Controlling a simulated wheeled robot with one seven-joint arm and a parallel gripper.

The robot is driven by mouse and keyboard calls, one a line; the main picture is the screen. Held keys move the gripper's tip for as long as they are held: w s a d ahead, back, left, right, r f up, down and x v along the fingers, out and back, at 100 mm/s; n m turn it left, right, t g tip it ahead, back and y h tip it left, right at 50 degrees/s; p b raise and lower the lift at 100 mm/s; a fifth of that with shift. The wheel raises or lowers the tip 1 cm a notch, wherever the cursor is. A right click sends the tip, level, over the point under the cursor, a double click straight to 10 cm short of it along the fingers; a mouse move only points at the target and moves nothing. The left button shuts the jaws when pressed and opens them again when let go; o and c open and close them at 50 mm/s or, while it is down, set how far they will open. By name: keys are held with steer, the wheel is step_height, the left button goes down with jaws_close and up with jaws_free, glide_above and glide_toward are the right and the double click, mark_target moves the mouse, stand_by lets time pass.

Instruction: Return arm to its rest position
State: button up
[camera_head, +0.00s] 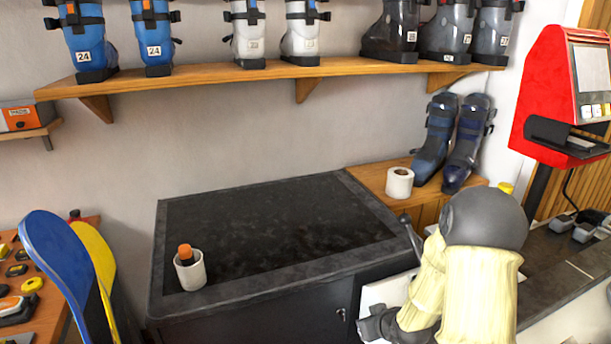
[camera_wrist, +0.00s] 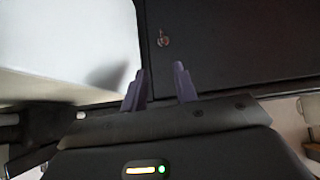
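My arm (camera_head: 470,275), cream-coloured with a dark rounded joint, is folded at the lower right of the head view. My gripper (camera_wrist: 160,68) shows in the wrist view with its two dark fingers apart and nothing between them. In the head view the dark hand (camera_head: 378,325) is low in front of the bench, and its fingertips are hard to make out. The wrist view shows a dark cabinet front with a small metal lock (camera_wrist: 163,39) beyond the fingers.
The dark-topped bench (camera_head: 285,235) carries a white cup (camera_head: 190,272) holding an orange-capped item. A white roll (camera_head: 399,183) and boots (camera_head: 463,145) stand behind. A red machine (camera_head: 565,95) is at the right. Blue and yellow boards (camera_head: 65,265) stand at the left.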

steer(key=s+a+r+m+g+h+p, duration=0.1)
steer(key=s+r+p, duration=0.3)
steer(key=s+r, duration=0.5)
steer(key=s+a+r+m+g+h+p, duration=0.1)
steer(key=s+r+g+p, duration=0.3)
steer(key=s+r, duration=0.4)
step_height(320, 180, up, 4)
steer(key=shift+s+a+r+m+g+p, duration=0.15)
steer(key=shift+s+a+m+g+p, duration=0.2)
steer(key=shift+a+m, duration=0.5)
